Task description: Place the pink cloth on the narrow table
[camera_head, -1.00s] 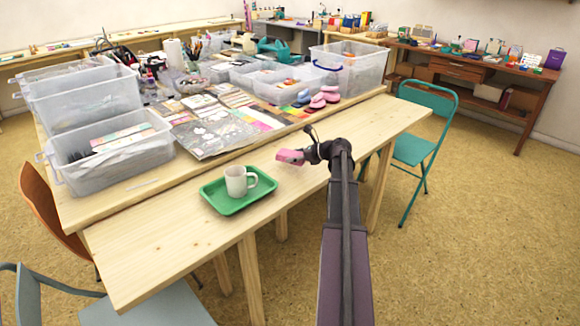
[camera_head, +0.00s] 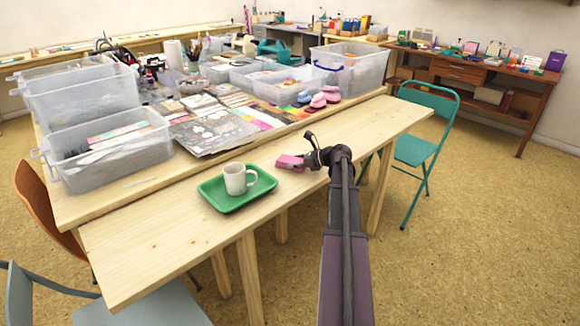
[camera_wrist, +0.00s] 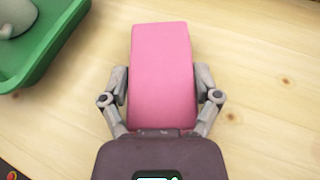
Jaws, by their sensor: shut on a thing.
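The pink cloth (camera_head: 290,162) is a small folded block over the narrow table (camera_head: 150,247), to the right of the green tray. In the wrist view the pink cloth (camera_wrist: 162,75) fills the middle, with the pale wood of the table around it. My gripper (camera_head: 308,159) is shut on the cloth, with one finger at each side, and it shows in the wrist view (camera_wrist: 162,88). The cloth is low at the tabletop; I cannot tell whether its underside touches the wood.
A green tray (camera_head: 213,193) with a white mug (camera_head: 236,180) stands on the narrow table, left of the cloth. The larger table behind holds clear plastic bins (camera_head: 108,160), papers and pink pads. A green folding chair (camera_head: 415,150) stands right. The table's right end is bare.

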